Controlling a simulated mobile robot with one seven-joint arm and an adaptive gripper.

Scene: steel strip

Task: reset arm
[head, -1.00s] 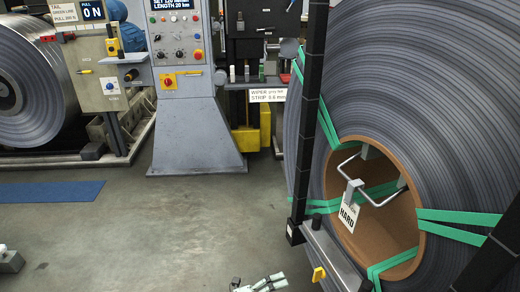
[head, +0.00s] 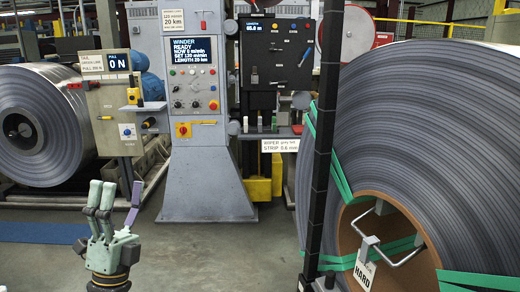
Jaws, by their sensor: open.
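My gripper (head: 118,208) shows at the lower left of the head view, pointing up with its fingers spread. It is open and nothing is between the fingers. It stands in front of the floor and the left-hand machine stand, apart from everything around it. The rest of my arm is below the picture's edge.
A large steel strip coil (head: 425,150) with green straps and a HARD tag (head: 364,272) fills the right. A black post (head: 321,150) stands before it. The winder console (head: 196,100) is in the middle, another coil (head: 38,130) at left. Floor (head: 210,255) between is clear.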

